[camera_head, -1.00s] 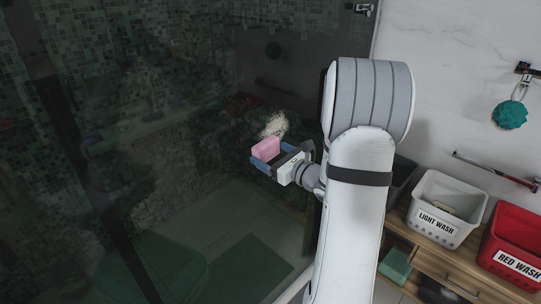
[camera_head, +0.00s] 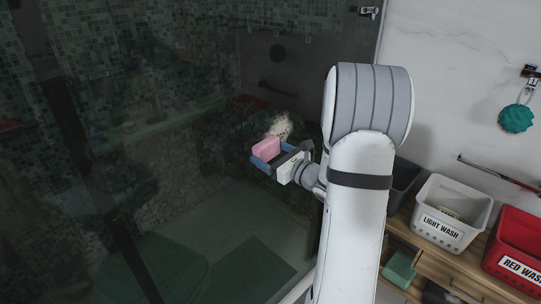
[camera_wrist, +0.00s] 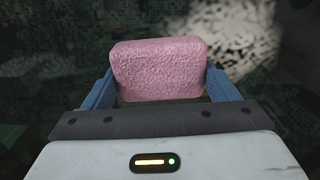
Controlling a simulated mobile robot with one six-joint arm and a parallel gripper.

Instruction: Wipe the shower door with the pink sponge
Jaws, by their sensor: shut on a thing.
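The pink sponge (camera_head: 266,147) is held between the blue fingers of my gripper (camera_head: 264,160), in front of the dark glass shower door (camera_head: 180,190). In the wrist view the sponge (camera_wrist: 160,70) sits between both fingers of my gripper (camera_wrist: 158,92), its broad face toward the camera. A pale, speckled bright patch shows on the dark surface just above the sponge in the head view and behind it at upper right in the wrist view. I cannot tell whether the sponge touches the glass.
At right, a white "LIGHT WASH" basket (camera_head: 447,231) and a red "RED WASH" basket (camera_head: 519,258) stand on a wooden shelf unit (camera_head: 450,262). A teal bath puff (camera_head: 516,118) hangs on the marble wall. A red-tipped bar (camera_head: 497,172) is mounted below it.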

